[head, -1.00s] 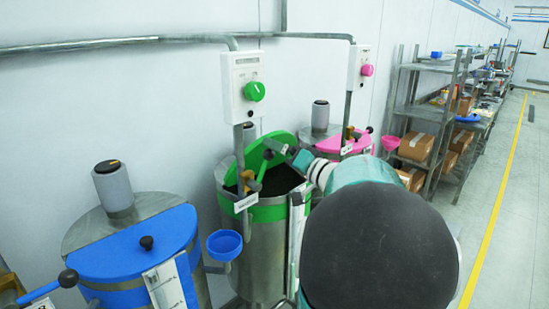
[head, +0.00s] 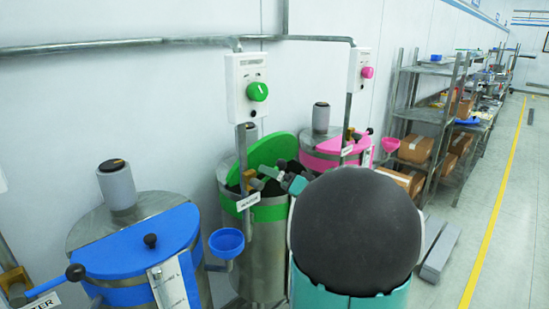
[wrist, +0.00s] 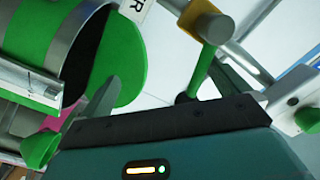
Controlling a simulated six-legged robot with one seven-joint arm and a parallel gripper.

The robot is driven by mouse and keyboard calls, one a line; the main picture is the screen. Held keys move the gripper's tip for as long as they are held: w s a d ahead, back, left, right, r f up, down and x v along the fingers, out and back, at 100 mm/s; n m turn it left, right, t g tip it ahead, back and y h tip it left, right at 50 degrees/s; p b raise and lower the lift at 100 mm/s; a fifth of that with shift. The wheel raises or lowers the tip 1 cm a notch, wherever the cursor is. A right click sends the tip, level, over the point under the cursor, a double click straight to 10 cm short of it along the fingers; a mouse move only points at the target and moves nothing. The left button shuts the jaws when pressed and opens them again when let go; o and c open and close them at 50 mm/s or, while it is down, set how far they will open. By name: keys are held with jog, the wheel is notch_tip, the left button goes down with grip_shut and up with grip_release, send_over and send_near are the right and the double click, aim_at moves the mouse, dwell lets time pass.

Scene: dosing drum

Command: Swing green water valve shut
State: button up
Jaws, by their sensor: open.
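The green water valve has a brass-yellow body (wrist: 205,22) and a green lever (wrist: 203,66) ending in a dark knob. In the wrist view the lever points down from the body, between my open jaws. My gripper (wrist: 205,90) is open, with a grey finger on each side of the lever and no visible grip on it. In the head view my gripper (head: 287,181) is beside the brass valve (head: 254,182) at the green drum's (head: 265,235) front pipe. The lever is hard to make out there. The drum's green lid (head: 272,150) stands partly open.
A green-knobbed control box (head: 247,85) hangs above the drum. A blue-lidded drum (head: 140,245) and blue funnel (head: 226,242) stand left; a pink-lidded drum (head: 330,148) stands behind right. Shelves (head: 430,115) line the wall. The aisle floor at right is open.

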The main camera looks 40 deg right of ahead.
jog(key=shift+d+f, duration=0.4)
jog(key=shift+d, duration=0.2)
jog(key=shift+d+f, duration=0.4)
jog(key=shift+d, duration=0.2)
jog(key=shift+r, duration=0.1)
jog(key=shift+a+r, duration=0.4)
jog(key=shift+a, duration=0.1)
jog(key=s, duration=0.9)
jog(key=shift+d, duration=0.15)
